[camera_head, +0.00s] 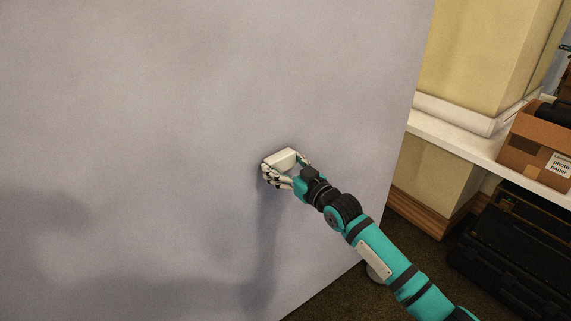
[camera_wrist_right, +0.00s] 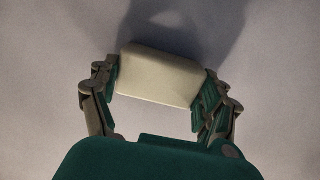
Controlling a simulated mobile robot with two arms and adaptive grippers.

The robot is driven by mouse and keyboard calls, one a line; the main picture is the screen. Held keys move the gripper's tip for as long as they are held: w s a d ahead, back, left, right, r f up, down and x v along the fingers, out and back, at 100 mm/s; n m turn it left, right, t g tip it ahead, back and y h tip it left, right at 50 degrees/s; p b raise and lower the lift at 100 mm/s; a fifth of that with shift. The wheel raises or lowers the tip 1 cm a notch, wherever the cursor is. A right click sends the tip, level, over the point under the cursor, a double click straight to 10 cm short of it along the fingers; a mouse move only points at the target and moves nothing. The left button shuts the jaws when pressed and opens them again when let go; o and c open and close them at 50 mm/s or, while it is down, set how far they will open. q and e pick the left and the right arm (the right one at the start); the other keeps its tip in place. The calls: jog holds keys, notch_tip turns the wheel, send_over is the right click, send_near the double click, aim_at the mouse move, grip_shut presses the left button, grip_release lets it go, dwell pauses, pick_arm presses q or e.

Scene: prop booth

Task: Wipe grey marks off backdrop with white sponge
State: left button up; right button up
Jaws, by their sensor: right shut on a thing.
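The white sponge (camera_head: 283,158) is a small block at the middle of the head view. My right gripper (camera_head: 285,170) is shut on it, with a finger on each side. The sponge is at the pale grey-lilac backdrop (camera_head: 170,130); I cannot tell if it touches. In the right wrist view the sponge (camera_wrist_right: 158,76) sits between the fingers of the right gripper (camera_wrist_right: 158,90), with the backdrop (camera_wrist_right: 280,60) beyond. Soft darker patches show on the backdrop; I cannot tell marks from shadow. My left gripper is not in view.
The backdrop's right edge runs down beside my right arm. Beyond it are a white ledge (camera_head: 455,140), a cardboard box (camera_head: 530,150) and black cases (camera_head: 510,250) on dark carpet. The backdrop left of the gripper is unobstructed.

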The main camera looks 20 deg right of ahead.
jog(key=shift+s+d+r+p, duration=0.1)
jog(key=shift+s+d+p, duration=0.15)
jog(key=shift+s+p, duration=0.4)
jog(key=p+v, duration=0.2)
jog(key=v, duration=0.1)
jog(key=shift+s+d, duration=0.15)
jog(key=shift+s, duration=0.1)
jog(key=shift+s+d, duration=0.2)
jog(key=shift+s, duration=0.3)
jog(key=shift+p, duration=0.3)
jog(key=shift+p+v, duration=0.7)
jog(key=shift+v, duration=0.75)
